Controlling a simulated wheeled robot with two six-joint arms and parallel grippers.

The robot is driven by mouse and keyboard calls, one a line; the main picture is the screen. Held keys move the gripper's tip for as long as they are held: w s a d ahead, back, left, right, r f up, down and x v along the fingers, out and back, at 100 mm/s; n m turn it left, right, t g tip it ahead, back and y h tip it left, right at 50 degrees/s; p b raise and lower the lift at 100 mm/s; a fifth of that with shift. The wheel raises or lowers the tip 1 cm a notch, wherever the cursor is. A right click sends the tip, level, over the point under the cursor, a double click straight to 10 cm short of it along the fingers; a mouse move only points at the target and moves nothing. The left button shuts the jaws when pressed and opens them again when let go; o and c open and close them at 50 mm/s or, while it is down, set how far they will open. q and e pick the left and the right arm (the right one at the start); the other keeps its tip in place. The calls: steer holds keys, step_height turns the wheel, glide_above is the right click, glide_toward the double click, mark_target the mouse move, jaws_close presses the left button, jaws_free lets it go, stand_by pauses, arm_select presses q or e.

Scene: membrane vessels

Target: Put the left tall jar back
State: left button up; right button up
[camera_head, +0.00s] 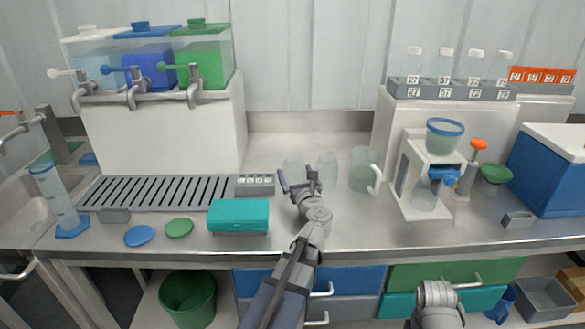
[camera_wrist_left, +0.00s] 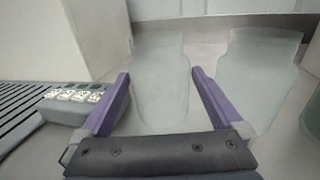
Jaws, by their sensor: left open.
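The left tall jar (camera_head: 292,164) is clear, pale glass and stands upright on the steel counter. It also shows in the left wrist view (camera_wrist_left: 162,85), framed between the purple fingers. My left gripper (camera_head: 298,176) is open at the near side of this jar. I cannot tell whether the fingers touch it. A second clear tall jar (camera_head: 328,167) stands close to its right, and also shows in the wrist view (camera_wrist_left: 262,75). My right gripper is not in view; only a grey part of my right arm shows at the bottom.
A clear jug (camera_head: 362,172) with a handle stands right of the jars. A small numbered block (camera_head: 254,185), a teal box (camera_head: 238,216) and a slotted drain grille (camera_head: 150,191) lie to the left. A white dispenser stand (camera_head: 407,182) is at right. The counter behind the jars is clear.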

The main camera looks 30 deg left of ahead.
mark_target(297, 177)
arm_select(q)
steer(key=v, duration=0.7)
steer(key=shift+s+d, duration=0.2)
steer(key=shift+s, duration=0.05)
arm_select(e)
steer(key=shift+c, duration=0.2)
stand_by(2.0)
